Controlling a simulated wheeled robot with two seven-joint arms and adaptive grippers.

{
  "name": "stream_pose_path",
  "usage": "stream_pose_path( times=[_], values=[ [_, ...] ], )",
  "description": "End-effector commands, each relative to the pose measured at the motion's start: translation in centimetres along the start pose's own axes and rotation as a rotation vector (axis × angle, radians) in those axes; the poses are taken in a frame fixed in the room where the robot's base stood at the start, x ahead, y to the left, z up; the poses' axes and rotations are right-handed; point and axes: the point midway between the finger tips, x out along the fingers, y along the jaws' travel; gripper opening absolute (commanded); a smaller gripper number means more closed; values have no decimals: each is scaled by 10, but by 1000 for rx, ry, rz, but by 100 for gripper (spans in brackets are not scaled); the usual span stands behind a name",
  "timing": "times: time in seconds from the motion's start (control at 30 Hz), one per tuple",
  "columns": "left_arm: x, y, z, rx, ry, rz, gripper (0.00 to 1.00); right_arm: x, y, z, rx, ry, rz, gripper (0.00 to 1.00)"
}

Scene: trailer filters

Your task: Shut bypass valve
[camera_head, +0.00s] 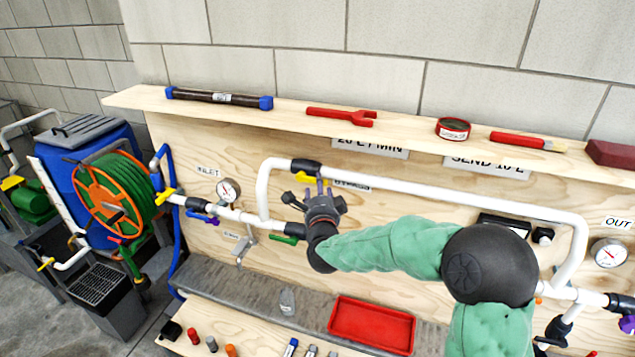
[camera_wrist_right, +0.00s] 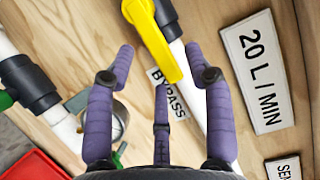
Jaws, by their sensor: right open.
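The bypass valve has a yellow lever handle (camera_wrist_right: 155,42), large in the right wrist view. The lever lies nearly along the white bypass pipe (camera_wrist_right: 196,105), beside the BYPASS label (camera_wrist_right: 172,95). I see no clear contact. My left gripper is not in view.
White pipes with an inlet gauge (camera_head: 228,191) and an outlet gauge (camera_head: 608,253) run across the plywood panel. A shelf (camera_head: 400,128) with tools is above. A red tray (camera_head: 371,325) and small parts are below. A blue barrel with a hose reel (camera_head: 108,200) stands left.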

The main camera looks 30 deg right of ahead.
Motion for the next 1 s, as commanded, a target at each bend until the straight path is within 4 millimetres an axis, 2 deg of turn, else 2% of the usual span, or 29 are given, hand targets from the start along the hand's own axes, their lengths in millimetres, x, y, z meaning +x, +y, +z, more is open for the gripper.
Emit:
stream_pose_path(
  times=[0.1,0.23,0.63,0.67,0.83,1.0],
  values=[
    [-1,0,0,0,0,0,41,16,0,0,0,0,2,53],
    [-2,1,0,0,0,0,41,27,1,0,0,0,2,53],
    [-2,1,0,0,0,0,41,33,0,0,0,-1,1,53],
    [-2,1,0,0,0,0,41,33,0,0,0,-1,1,47],
    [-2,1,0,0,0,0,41,33,0,0,0,-1,1,0],
    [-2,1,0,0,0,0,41,33,0,0,0,-1,1,0]
  ],
)
